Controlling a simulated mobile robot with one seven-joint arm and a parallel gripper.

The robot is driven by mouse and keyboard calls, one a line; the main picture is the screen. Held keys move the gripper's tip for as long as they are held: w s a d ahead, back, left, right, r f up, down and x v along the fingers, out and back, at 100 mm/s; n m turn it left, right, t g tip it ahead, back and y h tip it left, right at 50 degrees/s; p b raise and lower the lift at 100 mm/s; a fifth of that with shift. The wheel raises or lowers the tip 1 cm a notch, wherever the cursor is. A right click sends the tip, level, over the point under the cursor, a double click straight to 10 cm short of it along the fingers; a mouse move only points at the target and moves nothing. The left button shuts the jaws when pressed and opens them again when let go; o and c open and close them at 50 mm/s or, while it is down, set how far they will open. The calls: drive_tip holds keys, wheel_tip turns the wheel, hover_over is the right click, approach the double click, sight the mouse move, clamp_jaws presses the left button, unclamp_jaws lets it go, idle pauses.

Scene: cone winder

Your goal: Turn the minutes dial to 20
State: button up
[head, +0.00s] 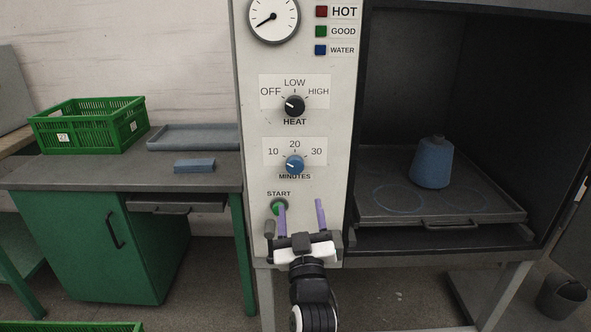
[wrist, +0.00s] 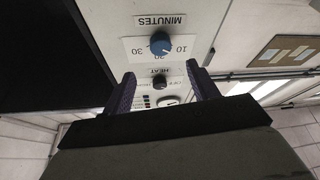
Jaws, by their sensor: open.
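The blue minutes dial (head: 295,164) is on the white control panel, under the 10, 20 and 30 marks. Its pale pointer line seems to point left, toward the 10 side. The dial also shows upside down in the wrist view (wrist: 160,44), beyond my fingertips. My gripper (head: 301,203) has two purple fingers, spread apart with nothing between them. In the head view they stand below the dial, in front of the panel's lower part, apart from the dial. In the wrist view my gripper (wrist: 160,76) frames the black heat knob (wrist: 160,83).
The heat knob (head: 294,105) is above the dial, and the green start button (head: 279,206) is below, close to my left finger. An open chamber with a blue cone (head: 433,163) on a tray (head: 470,208) is right. A bench with a green crate (head: 90,124) is left.

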sight(295, 169)
drive_tip(key=p+x, duration=0.3)
drive_tip(key=x, duration=0.8)
drive_tip(key=shift+w, duration=0.1)
drive_tip(key=c, duration=1)
drive_tip(key=shift+a, duration=0.1)
